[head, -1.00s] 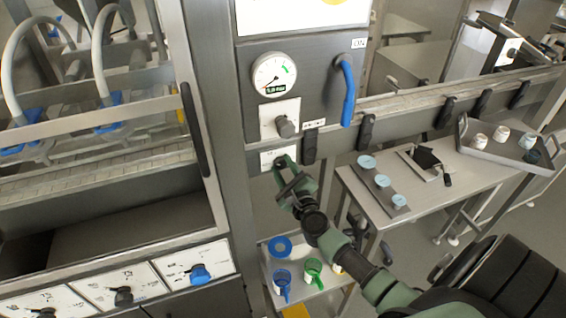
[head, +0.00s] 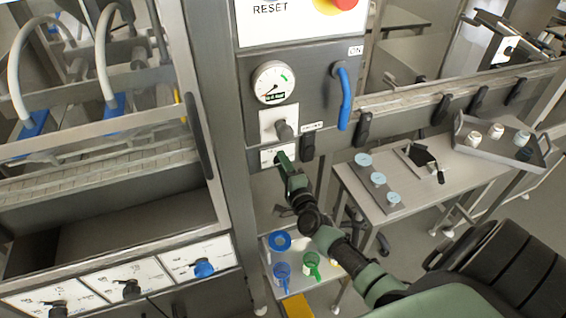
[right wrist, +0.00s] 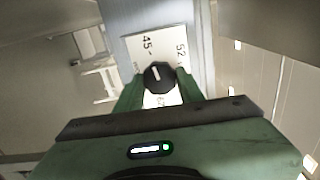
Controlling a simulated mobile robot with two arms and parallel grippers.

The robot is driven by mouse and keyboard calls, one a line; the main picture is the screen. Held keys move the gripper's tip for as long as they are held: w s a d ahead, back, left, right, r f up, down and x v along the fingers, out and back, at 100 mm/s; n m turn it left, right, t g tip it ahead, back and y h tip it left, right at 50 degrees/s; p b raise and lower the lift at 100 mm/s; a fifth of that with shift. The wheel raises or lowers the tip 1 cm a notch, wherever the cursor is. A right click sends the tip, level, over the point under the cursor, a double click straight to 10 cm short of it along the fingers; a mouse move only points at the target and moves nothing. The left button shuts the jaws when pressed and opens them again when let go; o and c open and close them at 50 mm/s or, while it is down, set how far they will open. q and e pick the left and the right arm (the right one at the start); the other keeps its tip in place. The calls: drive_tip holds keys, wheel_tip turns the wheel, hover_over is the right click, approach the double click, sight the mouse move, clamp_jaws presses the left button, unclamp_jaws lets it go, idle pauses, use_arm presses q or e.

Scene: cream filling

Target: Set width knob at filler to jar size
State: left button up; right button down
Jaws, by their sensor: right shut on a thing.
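The width knob (right wrist: 158,77) is a round black knob with a white pointer line, on a white scale plate (right wrist: 146,44) marked 45 and 52. A third mark below is partly hidden. Small jars (head: 496,131) stand on a tray (head: 544,163) at the right. My left gripper is out of view.
Above the plate are a grey knob (head: 284,131), a pressure gauge (head: 273,82) and a blue lever (head: 345,97). A steel table (head: 405,213) with pale blue lids (head: 378,179) is at the right.

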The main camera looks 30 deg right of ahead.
drive_tip(key=shift+n, duration=0.3)
drive_tip(key=shift+a, duration=0.1)
drive_tip(key=c, duration=0.9)
unclamp_jaws()
drive_tip(key=v, duration=0.7)
drive_tip(key=shift+s, duration=0.4)
